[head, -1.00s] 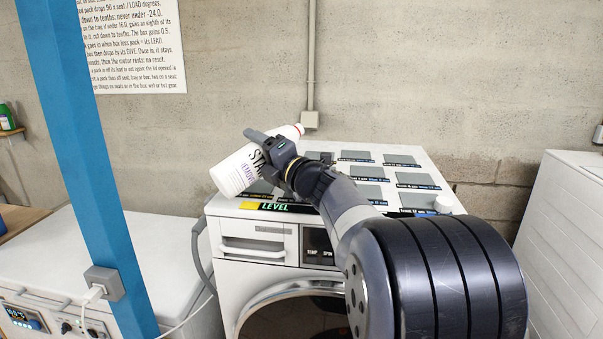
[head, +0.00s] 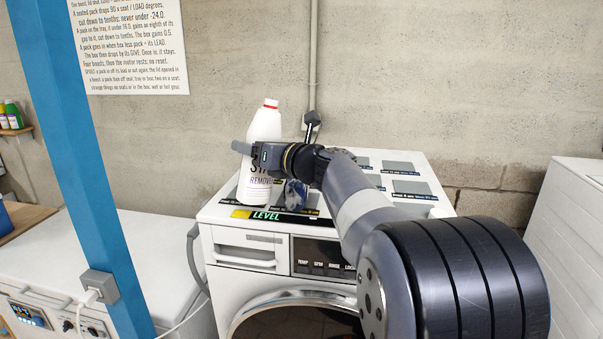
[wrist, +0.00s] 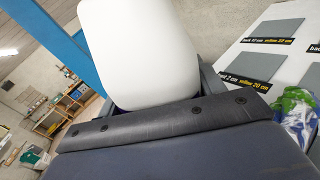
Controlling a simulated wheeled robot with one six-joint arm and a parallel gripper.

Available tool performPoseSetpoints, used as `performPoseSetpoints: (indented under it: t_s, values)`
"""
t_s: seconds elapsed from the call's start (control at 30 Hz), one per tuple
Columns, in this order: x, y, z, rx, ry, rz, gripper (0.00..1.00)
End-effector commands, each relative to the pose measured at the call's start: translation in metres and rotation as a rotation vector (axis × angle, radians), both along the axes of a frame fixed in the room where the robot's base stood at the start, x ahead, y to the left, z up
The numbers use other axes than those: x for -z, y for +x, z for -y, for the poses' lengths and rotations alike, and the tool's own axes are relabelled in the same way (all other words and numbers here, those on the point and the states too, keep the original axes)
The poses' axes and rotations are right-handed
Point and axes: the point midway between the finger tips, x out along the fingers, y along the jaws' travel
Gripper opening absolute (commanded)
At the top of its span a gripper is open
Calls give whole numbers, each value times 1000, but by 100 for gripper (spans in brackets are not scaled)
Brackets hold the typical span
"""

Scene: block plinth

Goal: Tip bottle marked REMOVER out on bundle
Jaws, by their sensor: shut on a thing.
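A white bottle (head: 262,128) with a red cap or neck band stands nearly upright above the front left of the white machine's top. Its label reads partly "REMOVER"; the rest is covered by my gripper (head: 248,154), which is shut around its body. Whether its base touches the top is unclear. In the wrist view the bottle (wrist: 150,50) is a plain white shape beyond the gripper. A small crumpled bundle (head: 296,195) lies right of the bottle, partly under my wrist. In the wrist view the bundle (wrist: 297,110) shows green, blue and white at the right edge.
A blue post (head: 75,150) stands to the left. A white chest (head: 150,250) is at the left, another white unit (head: 570,240) at the right.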

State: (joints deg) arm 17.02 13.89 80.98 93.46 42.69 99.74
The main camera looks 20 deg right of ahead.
Motion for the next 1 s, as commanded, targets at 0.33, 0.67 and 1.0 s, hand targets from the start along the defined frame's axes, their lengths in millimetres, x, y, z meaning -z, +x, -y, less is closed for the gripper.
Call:
performPoseSetpoints:
  t_s: [0.33, 0.67, 1.0]
  values:
    - [-24, -1, -4, -3, -217, 55, 32]
    - [-32, -2, -5, -3, -270, 68, 32]
    - [-32, -2, -5, -3, -270, 68, 32]
